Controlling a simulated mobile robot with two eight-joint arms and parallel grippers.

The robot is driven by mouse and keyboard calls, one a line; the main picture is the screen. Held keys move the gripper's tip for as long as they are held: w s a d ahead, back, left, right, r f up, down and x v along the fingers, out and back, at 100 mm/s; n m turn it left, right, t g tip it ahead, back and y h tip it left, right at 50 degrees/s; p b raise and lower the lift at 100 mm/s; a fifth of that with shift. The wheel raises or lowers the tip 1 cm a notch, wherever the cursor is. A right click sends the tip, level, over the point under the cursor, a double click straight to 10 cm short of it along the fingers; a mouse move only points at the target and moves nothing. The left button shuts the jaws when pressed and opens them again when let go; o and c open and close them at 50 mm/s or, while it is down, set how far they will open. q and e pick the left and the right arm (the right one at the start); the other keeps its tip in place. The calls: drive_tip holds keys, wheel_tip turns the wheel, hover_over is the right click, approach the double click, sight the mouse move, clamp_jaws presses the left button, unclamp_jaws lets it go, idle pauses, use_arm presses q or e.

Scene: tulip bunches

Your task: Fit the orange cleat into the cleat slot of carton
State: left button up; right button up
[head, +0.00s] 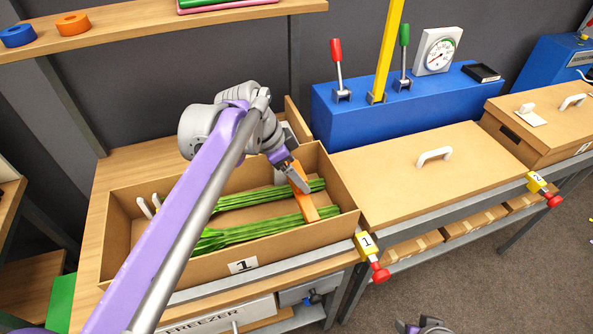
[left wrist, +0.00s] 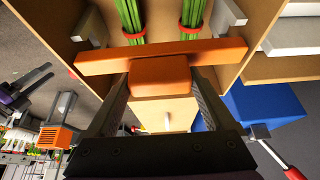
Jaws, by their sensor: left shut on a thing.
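The orange cleat (head: 304,202) is a bar with a raised block. My left gripper (head: 296,178) is shut on that block, and the cleat (left wrist: 160,62) lies crosswise in front of the fingers in the left wrist view. It is at the right end of open carton 1 (head: 225,268), across two bunches of green stems (head: 250,235). Pale brackets (left wrist: 88,26) stand on the carton's inner sides near the bar's ends. I cannot tell whether the bar touches them or sits in a slot. My right gripper (head: 425,326) barely shows at the bottom edge.
A closed carton 2 (head: 400,170) with a white handle stands to the right. Behind it is a blue box (head: 420,98) with levers and a gauge. A yellow post (head: 388,50) rises there. A shelf (head: 150,22) at the upper left holds blue and orange rings.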

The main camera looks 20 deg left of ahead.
use_arm(q)
drive_tip(key=shift+p, duration=0.35)
idle(0.6)
drive_tip(key=shift+f+b, duration=1.2)
drive_tip(key=shift+f, duration=1.05)
drive_tip(key=o, duration=1.3)
drive_tip(key=p+v, duration=0.1)
drive_tip(key=v, duration=1)
drive_tip(key=shift+w+d, duration=0.1)
